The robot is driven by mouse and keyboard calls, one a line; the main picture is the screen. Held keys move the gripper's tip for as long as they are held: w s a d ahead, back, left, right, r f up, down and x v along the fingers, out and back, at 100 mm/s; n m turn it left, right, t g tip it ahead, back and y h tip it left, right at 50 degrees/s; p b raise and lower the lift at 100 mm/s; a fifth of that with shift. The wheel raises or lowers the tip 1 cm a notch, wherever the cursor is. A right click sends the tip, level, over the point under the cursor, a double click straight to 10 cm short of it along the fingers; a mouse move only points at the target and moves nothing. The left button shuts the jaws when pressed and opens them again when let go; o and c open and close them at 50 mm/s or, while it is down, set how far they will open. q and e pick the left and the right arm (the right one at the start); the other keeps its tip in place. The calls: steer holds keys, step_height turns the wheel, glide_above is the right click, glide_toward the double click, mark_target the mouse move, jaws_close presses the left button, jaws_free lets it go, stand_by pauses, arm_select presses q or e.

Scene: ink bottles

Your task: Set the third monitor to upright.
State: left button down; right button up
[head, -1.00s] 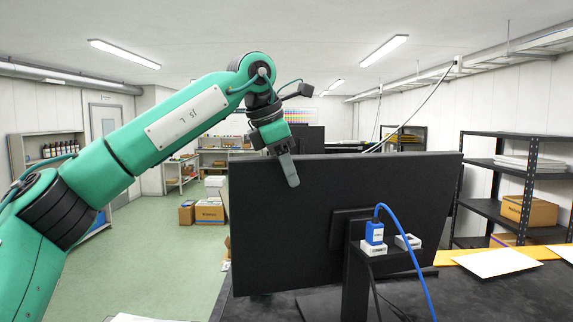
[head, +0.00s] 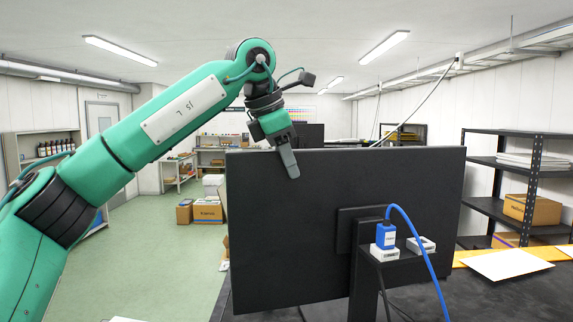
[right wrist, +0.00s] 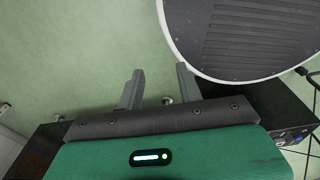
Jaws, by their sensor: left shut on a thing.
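A large black monitor (head: 290,235) stands on the dark desk in the head view, its back towards me. Its top edge runs nearly level and its panel fills the middle of the view. Its stand (head: 363,290) rises in front of the panel, with the foot mostly out of view. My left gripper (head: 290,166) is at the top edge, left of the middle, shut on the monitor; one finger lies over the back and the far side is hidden. My right gripper (right wrist: 160,70) shows in the right wrist view with fingers apart and empty, above the green floor.
A blue cable with a plug (head: 386,237) and a white adapter (head: 421,246) sit at the stand. White paper (head: 502,264) lies on the desk at right, before a dark shelf rack (head: 530,190). Another monitor (head: 310,134) stands behind.

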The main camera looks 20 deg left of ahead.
arm_select(q)
steer(key=c, duration=1.2)
jaws_free()
steer(key=shift+w+a+f, duration=0.1)
steer(key=shift+w+a, duration=0.15)
steer(key=shift+o, duration=0.2)
steer(key=b+v, duration=0.2)
steer(key=v, duration=1.1)
steer(key=shift+s+r+b, duration=0.35)
arm_select(e)
steer(key=f, duration=0.1)
steer(key=a+f, duration=0.1)
steer(key=shift+a+f, duration=0.1)
steer(key=shift+f, duration=0.25)
steer(key=shift+d, duration=0.2)
